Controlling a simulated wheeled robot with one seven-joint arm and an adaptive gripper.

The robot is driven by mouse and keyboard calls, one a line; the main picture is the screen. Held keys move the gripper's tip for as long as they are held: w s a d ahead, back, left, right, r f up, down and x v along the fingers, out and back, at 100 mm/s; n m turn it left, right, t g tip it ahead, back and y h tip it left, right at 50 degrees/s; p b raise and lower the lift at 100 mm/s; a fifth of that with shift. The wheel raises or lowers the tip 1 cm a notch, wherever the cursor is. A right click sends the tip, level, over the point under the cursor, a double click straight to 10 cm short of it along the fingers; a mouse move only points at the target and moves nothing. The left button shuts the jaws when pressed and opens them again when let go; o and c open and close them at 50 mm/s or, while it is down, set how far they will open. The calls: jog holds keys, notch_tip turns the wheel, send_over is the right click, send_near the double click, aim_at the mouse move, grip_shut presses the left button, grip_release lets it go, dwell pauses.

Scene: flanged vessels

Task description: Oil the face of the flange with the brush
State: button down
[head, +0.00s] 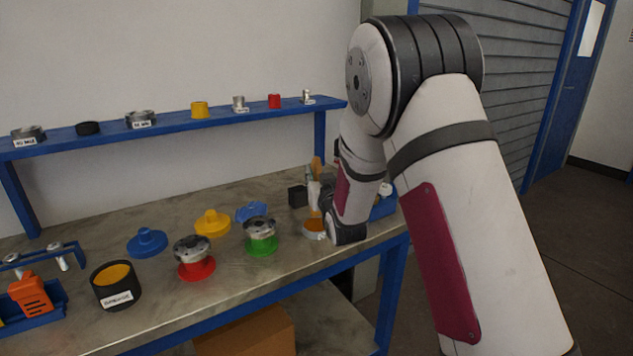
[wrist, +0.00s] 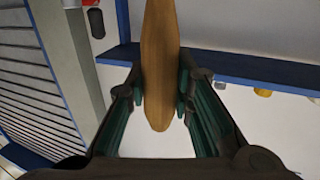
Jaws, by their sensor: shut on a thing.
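My gripper (wrist: 160,88) is shut on the wooden handle of the brush (wrist: 158,45), which runs between its two fingers in the wrist view. In the head view the handle top (head: 317,163) shows above my gripper (head: 316,190), near the bench's right end. A small dish with amber contents (head: 315,232) is just below the gripper; whether the bristles touch it cannot be told. Two flanged vessels stand upright to the left: one with a green base (head: 261,245) and one with a red base (head: 197,268). Both have grey metal flanges on top.
Blue (head: 147,242) and yellow (head: 212,222) caps lie behind the vessels, with another blue piece (head: 250,211). A black labelled can (head: 116,289) and an orange item in a blue rack (head: 30,293) are at left. A shelf (head: 170,124) with small parts runs behind the bench.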

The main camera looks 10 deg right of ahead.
aim_at(318, 165)
jog(key=shift+r+p, duration=0.55)
jog(key=shift+r, duration=1.3)
